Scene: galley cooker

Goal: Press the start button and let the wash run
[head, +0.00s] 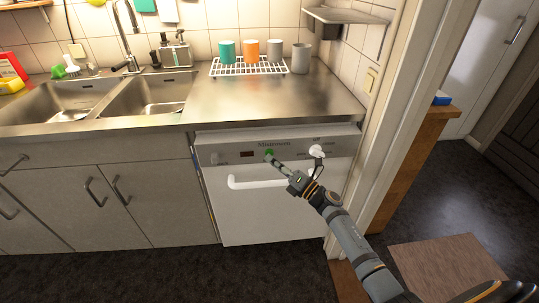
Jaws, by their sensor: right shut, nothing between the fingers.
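The white dishwasher (270,213) stands under the steel counter with its door shut. Its grey control panel has a small dark display (247,154), a white knob (316,151) at the right, and a green start button (269,152) near the middle. My right gripper (271,158) is shut and empty. Its tip is at the green button, just below it in the picture; I cannot tell whether it touches. My right arm comes in from the lower right. My left gripper is not in view.
A white handle (262,181) sticks out below the panel. On the counter a white rack (240,68) holds cups, with a grey cup (300,58) beside it. A double sink (150,95) is at the left. A door frame (400,120) stands close at the right. The dark floor in front is clear.

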